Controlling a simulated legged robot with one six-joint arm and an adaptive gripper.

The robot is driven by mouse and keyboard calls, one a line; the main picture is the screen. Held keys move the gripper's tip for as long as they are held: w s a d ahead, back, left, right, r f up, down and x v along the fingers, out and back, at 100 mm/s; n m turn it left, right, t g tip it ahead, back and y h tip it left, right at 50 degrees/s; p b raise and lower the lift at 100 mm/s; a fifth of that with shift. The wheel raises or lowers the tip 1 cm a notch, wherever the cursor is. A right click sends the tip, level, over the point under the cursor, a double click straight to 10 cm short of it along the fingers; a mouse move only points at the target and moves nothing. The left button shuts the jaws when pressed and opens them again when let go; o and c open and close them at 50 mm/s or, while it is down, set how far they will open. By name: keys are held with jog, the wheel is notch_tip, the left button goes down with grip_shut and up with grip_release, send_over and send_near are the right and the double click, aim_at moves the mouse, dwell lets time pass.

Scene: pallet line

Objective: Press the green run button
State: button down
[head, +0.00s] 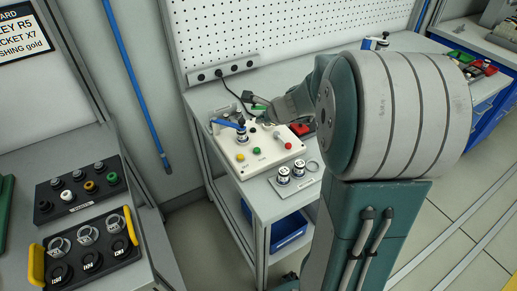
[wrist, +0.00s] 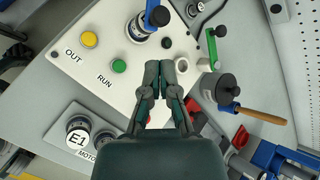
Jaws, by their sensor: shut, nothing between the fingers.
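The green run button (wrist: 119,66) sits on a white control panel (wrist: 95,85), beside the printed word RUN. It also shows in the head view (head: 257,150). My gripper (wrist: 159,70) is shut and empty, its fingertips together over the panel to the right of the green button in the wrist view. They look apart from the button; their height above the panel is hard to tell. In the head view my arm comes in from the right and partly hides the panel's far side.
A yellow button (wrist: 88,39) marked OUT lies beside the green one. Labelled cylinders (head: 284,174) stand on a plate in front.

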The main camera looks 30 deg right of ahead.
aim_at(258, 149)
jog(key=a+f, duration=0.1)
jog(key=f, duration=0.2)
jog(key=shift+a, duration=0.4)
jog(key=f, duration=0.2)
jog(key=d+f, duration=0.1)
jog(key=f, duration=0.2)
jog(key=shift+d, duration=0.1)
jog(key=shift+a+f, duration=0.35)
jog(key=shift+d, duration=0.25)
jog(key=shift+a, duration=0.15)
jog(key=shift+f, duration=0.2)
jog(key=shift+f, duration=0.15)
